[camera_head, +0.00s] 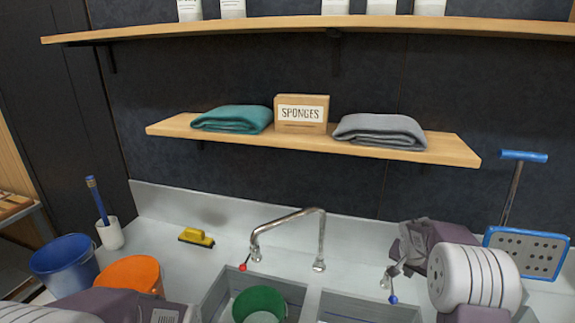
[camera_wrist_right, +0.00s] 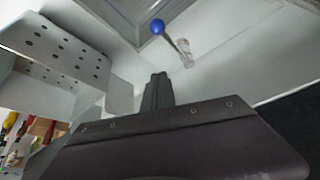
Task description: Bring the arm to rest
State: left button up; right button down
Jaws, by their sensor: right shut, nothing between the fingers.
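My right gripper (camera_head: 408,250) is above the back right of the sink counter, beside the blue-tipped tap lever (camera_head: 392,285) in the head view. In the right wrist view its dark fingers (camera_wrist_right: 157,92) are together with nothing between them. The blue knob of the lever (camera_wrist_right: 157,26) shows beyond the fingertips, apart from them. My left arm (camera_head: 110,305) shows at the lower left edge. The fingers of its gripper cannot be made out.
The sink (camera_head: 355,308) holds a green round thing (camera_head: 258,304). A curved faucet (camera_head: 290,220) rises behind it. A shelf (camera_head: 440,150) hangs above.

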jog(key=s+a+r+n+y+b, duration=0.1)
jog(key=s+a+r+n+y, duration=0.15)
jog(key=s+a, duration=0.95)
jog(key=s+a+f+n+g, duration=0.1)
jog(key=s+a+f+n, duration=0.1)
jog(key=s, duration=0.5)
jog(key=s+a+f+n+g, duration=0.2)
jog(key=s+f, duration=0.3)
jog(key=s, duration=0.3)
jog(key=shift+s+a+n+y, duration=0.3)
jog(key=shift+a+n+y, duration=0.15)
jog(key=shift+a+n, duration=0.25)
jog(key=shift+s+d, duration=0.1)
jog(key=shift+d, duration=0.05)
